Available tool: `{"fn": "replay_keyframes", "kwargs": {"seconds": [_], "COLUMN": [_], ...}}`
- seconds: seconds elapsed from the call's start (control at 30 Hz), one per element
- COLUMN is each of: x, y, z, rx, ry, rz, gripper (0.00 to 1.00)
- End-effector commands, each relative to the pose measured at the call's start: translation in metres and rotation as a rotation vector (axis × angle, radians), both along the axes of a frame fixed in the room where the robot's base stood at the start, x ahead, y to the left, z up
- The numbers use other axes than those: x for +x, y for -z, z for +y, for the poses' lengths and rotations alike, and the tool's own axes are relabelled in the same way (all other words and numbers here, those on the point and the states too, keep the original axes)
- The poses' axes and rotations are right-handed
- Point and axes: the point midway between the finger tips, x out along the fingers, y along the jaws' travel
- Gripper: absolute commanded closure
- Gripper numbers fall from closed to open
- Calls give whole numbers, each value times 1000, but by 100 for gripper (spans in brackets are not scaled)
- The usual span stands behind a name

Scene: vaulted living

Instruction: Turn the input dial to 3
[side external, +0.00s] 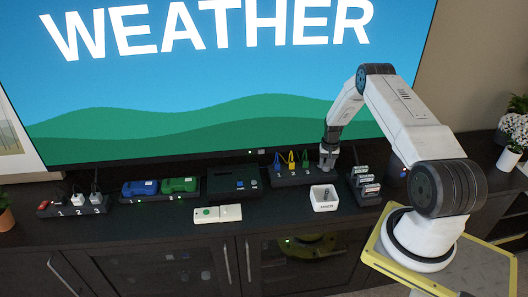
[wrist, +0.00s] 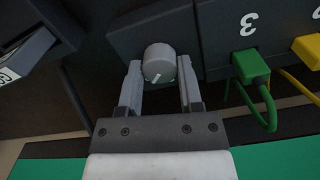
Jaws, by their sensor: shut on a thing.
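The input dial (wrist: 158,62) is a round grey knob with a white pointer line on the front of a dark box (side external: 292,178). In the wrist view the pointer slants toward the picture's lower left. My gripper (wrist: 158,85) has one finger on each side of the dial and is shut on it. In the side external view my gripper (side external: 327,163) is at the right end of the box and hides the dial. A label 3 (wrist: 248,24) shows upside down above a green plug (wrist: 251,66) beside the dial in the wrist view.
Blue, yellow and green cables rise from the box. A white bin (side external: 323,203) stands in front of it, and a rack of cartridges (side external: 366,187) stands to the right. A white remote (side external: 217,213) lies left of the bin. The large screen (side external: 230,80) is behind.

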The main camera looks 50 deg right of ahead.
Motion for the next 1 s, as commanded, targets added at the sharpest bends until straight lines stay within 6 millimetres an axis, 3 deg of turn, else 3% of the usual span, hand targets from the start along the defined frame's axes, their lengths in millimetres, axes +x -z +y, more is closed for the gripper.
{"fn": "replay_keyframes", "kwargs": {"seconds": [0.17, 0.2, 0.27, 0.3, 0.73, 1.0], "x": [0, 0, 0, 0, 0, 0], "y": [0, 0, 0, 0, -3, -23], "z": [0, 0, 0, 0, 0, -1], "rx": [-1, -1, -1, -1, -1, -2], "ry": [0, 0, 0, 0, -1, -1], "rz": [-1, -1, -1, -1, -1, -1], "gripper": [100, 41, 22, 19, 19, 19]}}
